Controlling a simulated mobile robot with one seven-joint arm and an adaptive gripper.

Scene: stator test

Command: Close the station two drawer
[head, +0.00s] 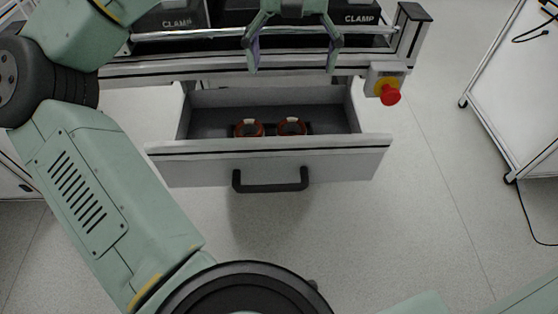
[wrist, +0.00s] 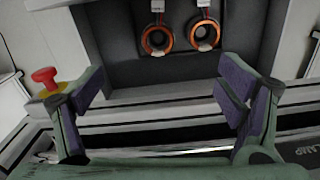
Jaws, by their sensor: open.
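The station's drawer (head: 270,160) stands pulled out below the bench edge in the head view, with a black bar handle (head: 270,181) on its front. Two orange ring-shaped stators (head: 248,128) (head: 291,126) lie inside it. In the wrist view the drawer's dark inside (wrist: 180,70) shows with the same stators (wrist: 157,39) (wrist: 203,35). My gripper (head: 293,62) is open and empty, above the bench's front edge and behind the drawer front. Its fingers also show in the wrist view (wrist: 165,88). The handle is hidden in the wrist view.
A red emergency button (head: 389,94) on a yellow base sits at the bench's right front corner. Black units marked CLAMP (head: 365,18) stand on the bench. A white cart (head: 515,85) stands at the right. The floor before the drawer is clear.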

